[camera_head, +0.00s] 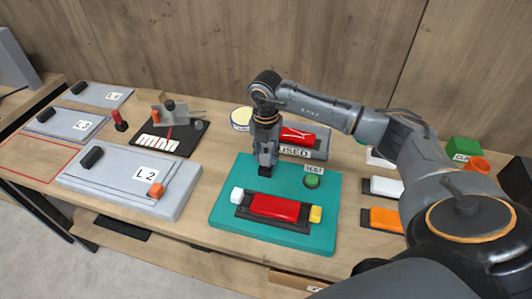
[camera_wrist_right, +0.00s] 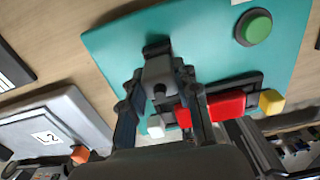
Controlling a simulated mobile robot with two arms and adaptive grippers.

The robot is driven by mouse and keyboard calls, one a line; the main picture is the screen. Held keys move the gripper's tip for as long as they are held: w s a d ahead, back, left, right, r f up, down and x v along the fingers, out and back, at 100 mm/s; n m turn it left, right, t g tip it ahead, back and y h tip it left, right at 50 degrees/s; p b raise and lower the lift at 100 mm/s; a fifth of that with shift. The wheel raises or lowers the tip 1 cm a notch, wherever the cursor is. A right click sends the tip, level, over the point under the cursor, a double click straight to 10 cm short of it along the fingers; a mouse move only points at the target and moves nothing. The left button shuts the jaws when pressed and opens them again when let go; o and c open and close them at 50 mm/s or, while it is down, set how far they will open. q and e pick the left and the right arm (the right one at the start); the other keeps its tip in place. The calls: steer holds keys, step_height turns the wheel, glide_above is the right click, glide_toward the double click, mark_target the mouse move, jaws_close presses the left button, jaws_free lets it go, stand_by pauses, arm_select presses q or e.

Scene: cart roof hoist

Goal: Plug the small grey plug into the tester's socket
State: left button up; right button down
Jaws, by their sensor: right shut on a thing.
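The teal tester board (camera_head: 225,210) lies on the table below my right gripper (camera_head: 265,160). In the wrist view the right gripper (camera_wrist_right: 160,82) is shut on the small grey plug (camera_wrist_right: 158,74), one finger on each side. A black socket-like block (camera_wrist_right: 157,47) on the teal board (camera_wrist_right: 120,45) is just beyond the plug. I cannot tell whether plug and block touch. A green button (camera_head: 312,181) marked TEST is to the right. A red block (camera_head: 274,208) sits in a black holder between a white block (camera_head: 237,195) and a yellow block (camera_head: 316,214). My left gripper is not in view.
A grey L2 panel (camera_head: 120,185) with an orange block (camera_head: 156,190) lies to the left. Behind the tester is a grey tray (camera_head: 318,153) marked USED with a red block. White (camera_head: 386,187) and orange blocks (camera_head: 386,219) lie to the right. Bare table separates tester and L2 panel.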

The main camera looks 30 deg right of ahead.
mark_target(266, 152)
steer(key=shift+f+b, duration=0.7)
steer(key=shift+f, duration=0.3)
steer(key=c, duration=0.9)
jaws_free()
steer(key=shift+r, duration=0.1)
step_height(266, 152, up, 12)
steer(key=shift+f, duration=0.1)
